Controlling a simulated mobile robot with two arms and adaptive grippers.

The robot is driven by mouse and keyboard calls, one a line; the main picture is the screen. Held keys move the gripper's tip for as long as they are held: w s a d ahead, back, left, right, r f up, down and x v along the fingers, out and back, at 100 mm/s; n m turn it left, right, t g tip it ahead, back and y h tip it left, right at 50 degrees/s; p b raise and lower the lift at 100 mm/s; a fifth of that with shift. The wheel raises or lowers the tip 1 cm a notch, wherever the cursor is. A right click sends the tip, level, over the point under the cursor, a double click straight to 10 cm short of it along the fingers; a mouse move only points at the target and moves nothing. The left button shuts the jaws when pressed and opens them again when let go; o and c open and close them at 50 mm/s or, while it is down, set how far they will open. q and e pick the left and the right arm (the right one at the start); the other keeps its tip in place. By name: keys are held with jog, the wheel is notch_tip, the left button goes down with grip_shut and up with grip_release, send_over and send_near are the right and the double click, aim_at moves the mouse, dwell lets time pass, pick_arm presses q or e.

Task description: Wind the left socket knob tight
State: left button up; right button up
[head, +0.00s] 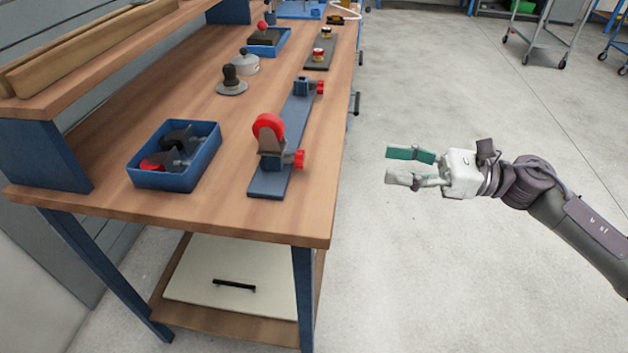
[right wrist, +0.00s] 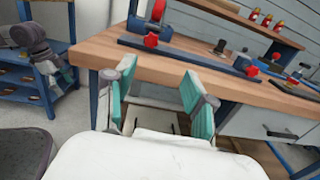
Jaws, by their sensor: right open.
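A long blue-grey plate (head: 294,122) lies on the workbench with two sockets. The nearer socket has a red side knob (head: 298,159) and holds an upright caster with a red wheel (head: 268,126). This knob is the left one in the right wrist view (right wrist: 151,40). The farther socket looks empty and has another red knob (head: 320,87), on the right in the wrist view (right wrist: 252,71). My right gripper (head: 389,166) is open and empty, off the bench's edge, apart from both knobs. My left gripper (right wrist: 62,76) shows small at the wrist view's left; its jaws are unclear.
A blue bin (head: 194,182) with casters stands left of the plate. A round-knobbed tool (head: 231,84), a grey lidded pot (head: 246,64) and another blue tray (head: 283,40) stand farther back. The floor (head: 440,90) right of the bench is clear around my right gripper.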

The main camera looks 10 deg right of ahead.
jog(key=n, duration=0.1)
send_near(304, 158)
jog(key=shift+g, duration=0.3)
jog(key=p+x, duration=0.1)
jog(key=x, duration=0.3)
jog(key=p+x, duration=0.1)
jog(key=x, duration=0.3)
jog(key=shift+w+a, duration=0.15)
jog(key=shift+w, duration=0.15)
pick_arm(q)
jog(key=shift+s+a+r+g, duration=0.2)
jog(key=shift+s+r+g, duration=0.1)
jog(key=shift+s+r, duration=0.3)
jog(key=shift+s+a+r+g, duration=0.15)
jog(key=shift+s+r+g, duration=0.2)
jog(key=shift+s, duration=0.3)
pick_arm(e)
grip_shut()
